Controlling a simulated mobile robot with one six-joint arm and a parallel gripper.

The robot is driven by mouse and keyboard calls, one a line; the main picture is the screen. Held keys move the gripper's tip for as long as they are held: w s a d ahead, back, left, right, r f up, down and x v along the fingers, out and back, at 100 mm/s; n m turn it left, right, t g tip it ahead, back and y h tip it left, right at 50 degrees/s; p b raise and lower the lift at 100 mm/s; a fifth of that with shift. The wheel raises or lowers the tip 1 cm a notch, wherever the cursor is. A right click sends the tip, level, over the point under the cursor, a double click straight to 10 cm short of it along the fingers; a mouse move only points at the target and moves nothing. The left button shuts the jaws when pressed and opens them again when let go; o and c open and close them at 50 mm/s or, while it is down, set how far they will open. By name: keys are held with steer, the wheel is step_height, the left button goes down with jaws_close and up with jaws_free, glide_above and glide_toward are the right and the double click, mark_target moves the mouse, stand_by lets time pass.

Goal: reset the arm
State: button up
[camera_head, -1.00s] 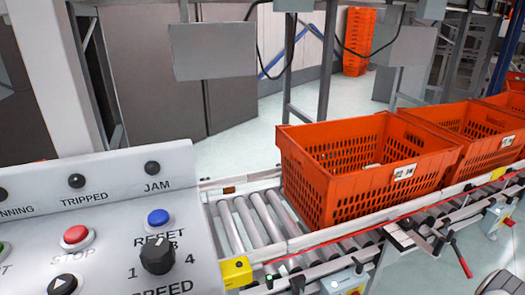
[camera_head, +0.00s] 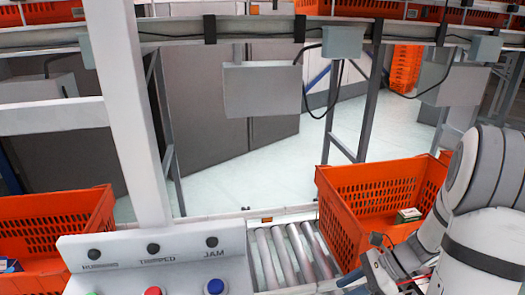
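My white and grey arm shows at the right edge in the head view. Its end, with my gripper (camera_head: 378,272), is low in the picture, in front of the near side of an orange tote (camera_head: 345,205). The fingers are dark, small and partly cut off by the bottom edge, so I cannot tell whether they are open or shut. I see nothing clearly held. The arm hides the right part of the tote.
A control panel (camera_head: 150,255) with JAM, red and blue buttons stands at bottom left-centre. Bare conveyor rollers (camera_head: 285,255) lie between it and the tote. Another orange tote (camera_head: 60,235) is at left. A grey post (camera_head: 130,110) rises behind the panel. Overhead rails carry more totes.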

steer(key=s+a+r+n+t+h+p, duration=0.1)
steer(key=s+a+r+n+h+p, duration=0.1)
steer(key=r+n, duration=0.4)
steer(key=s+a+r+n+h+p, duration=0.2)
steer(key=s+r+n+h+p, duration=0.2)
steer(key=r+n, duration=0.3)
steer(key=s+a+r+n+t+h+p, duration=0.1)
steer(key=r+n+p, duration=0.4)
steer(key=r, duration=0.6)
steer(key=shift+s+a+r+n+t+h, duration=0.3)
steer(key=shift+s+a+n+h, duration=0.4)
steer(key=shift+s+h, duration=0.6)
steer(key=shift+w+d, duration=0.1)
steer(key=shift+d, duration=0.05)
